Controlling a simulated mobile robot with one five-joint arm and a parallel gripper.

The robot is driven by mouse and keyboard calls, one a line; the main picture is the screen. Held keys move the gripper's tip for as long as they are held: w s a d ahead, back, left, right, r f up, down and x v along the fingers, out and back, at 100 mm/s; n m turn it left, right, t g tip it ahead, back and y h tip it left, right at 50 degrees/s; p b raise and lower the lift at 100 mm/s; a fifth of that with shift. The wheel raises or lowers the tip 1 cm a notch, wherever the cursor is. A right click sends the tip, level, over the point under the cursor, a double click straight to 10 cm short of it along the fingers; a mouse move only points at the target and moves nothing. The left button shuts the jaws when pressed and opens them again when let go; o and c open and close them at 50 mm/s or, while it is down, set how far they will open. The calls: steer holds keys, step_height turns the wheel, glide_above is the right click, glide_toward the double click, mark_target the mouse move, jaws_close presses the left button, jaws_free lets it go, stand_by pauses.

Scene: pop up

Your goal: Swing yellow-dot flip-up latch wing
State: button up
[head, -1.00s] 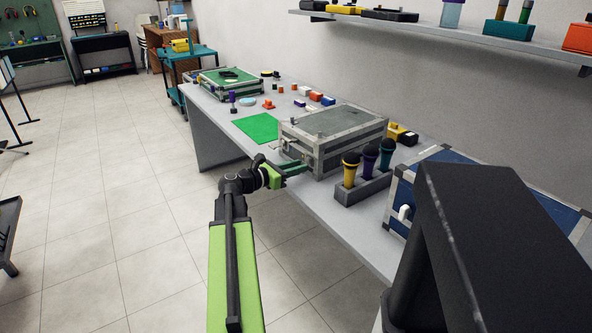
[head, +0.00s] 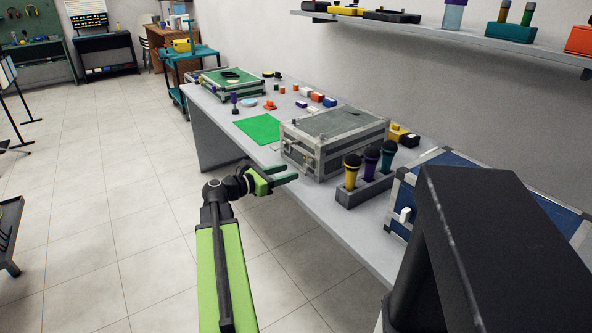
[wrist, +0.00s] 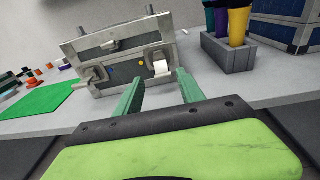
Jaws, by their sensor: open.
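The grey metal-edged case (head: 330,145) sits on the bench, its latch side facing my gripper. In the wrist view, the case front (wrist: 108,50) has a yellow dot (wrist: 137,64) and a blue dot (wrist: 113,68). A pale latch wing (wrist: 160,66) is just right of the yellow dot. Another latch (wrist: 90,78) sticks out at the left, nearer the blue dot. My gripper (head: 291,174) is open, with two green fingers; it also shows in the wrist view (wrist: 160,80). The fingers point at the yellow-dot latch, apparently with a gap before it and nothing between them.
A grey holder (head: 362,191) with three microphones stands right of the case. A blue case (head: 430,190) is further right. A green mat (head: 257,128) and several small coloured blocks lie left of and behind the case. Floor in front of the bench is clear.

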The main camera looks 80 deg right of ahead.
steer(key=p+v, duration=0.1)
steer(key=v, duration=1.1)
